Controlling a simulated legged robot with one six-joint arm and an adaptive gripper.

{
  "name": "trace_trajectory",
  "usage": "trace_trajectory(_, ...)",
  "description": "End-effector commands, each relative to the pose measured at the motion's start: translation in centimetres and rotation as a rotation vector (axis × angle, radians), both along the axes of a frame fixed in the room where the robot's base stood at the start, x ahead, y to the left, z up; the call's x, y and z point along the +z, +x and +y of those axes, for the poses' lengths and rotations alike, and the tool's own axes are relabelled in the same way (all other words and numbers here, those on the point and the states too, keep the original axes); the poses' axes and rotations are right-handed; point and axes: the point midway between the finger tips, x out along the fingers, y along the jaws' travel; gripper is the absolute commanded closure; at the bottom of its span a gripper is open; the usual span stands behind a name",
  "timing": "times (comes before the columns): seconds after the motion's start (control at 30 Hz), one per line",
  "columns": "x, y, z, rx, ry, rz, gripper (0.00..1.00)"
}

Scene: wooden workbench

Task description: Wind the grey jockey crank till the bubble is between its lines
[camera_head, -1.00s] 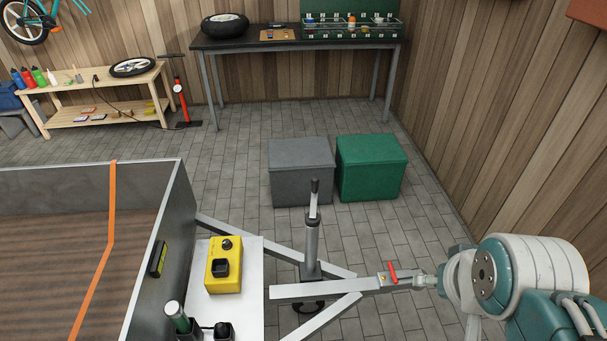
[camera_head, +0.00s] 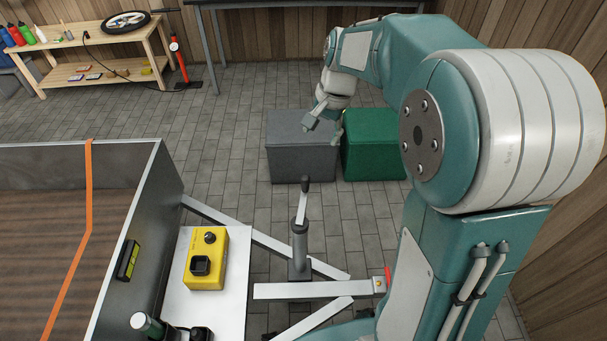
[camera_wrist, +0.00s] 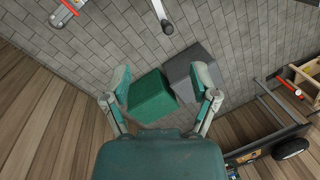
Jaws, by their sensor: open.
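The grey jockey crank (camera_head: 302,205), with a dark grip, stands on top of the jockey post (camera_head: 299,245) on the trailer's drawbar. In the wrist view, a grey bar with a dark end, which looks like the crank (camera_wrist: 161,12), shows at the top edge. The yellow-green level (camera_head: 128,260) is fixed to the trailer's front wall; its bubble is too small to read. My gripper (camera_head: 326,122) is open and empty, above and beyond the crank, in front of the boxes in the picture. Its spread fingers also show in the wrist view (camera_wrist: 161,86).
A grey box (camera_head: 300,150) and a green box (camera_head: 372,150) stand on the floor beyond the drawbar. A yellow control box (camera_head: 206,258) sits on the white plate left of the post. A red coupling lever (camera_head: 388,277) is at the drawbar's right end.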

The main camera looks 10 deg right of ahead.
Motion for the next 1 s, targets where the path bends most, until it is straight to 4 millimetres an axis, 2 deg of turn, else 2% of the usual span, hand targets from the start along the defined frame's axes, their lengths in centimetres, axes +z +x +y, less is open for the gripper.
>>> trace_trajectory(0.03,-1.3,1.2,-0.2,-0.033,0.015,0.032,0.24)
trace_trajectory(0.2,-5.3,4.7,-1.0,-0.15,0.063,0.125,0.24)
trace_trajectory(0.5,-13.3,9.1,-2.2,-0.344,0.133,0.285,0.24)
trace_trajectory(0.6,-15.2,9.8,-2.4,-0.386,0.147,0.318,0.24)
trace_trajectory(0.73,-16.4,10.2,-2.5,-0.413,0.155,0.341,0.24)
trace_trajectory(0.87,-17.2,10.2,-2.3,-0.419,0.157,0.347,0.24)
trace_trajectory(1.0,-19.1,9.8,-1.5,-0.418,0.157,0.348,0.24)
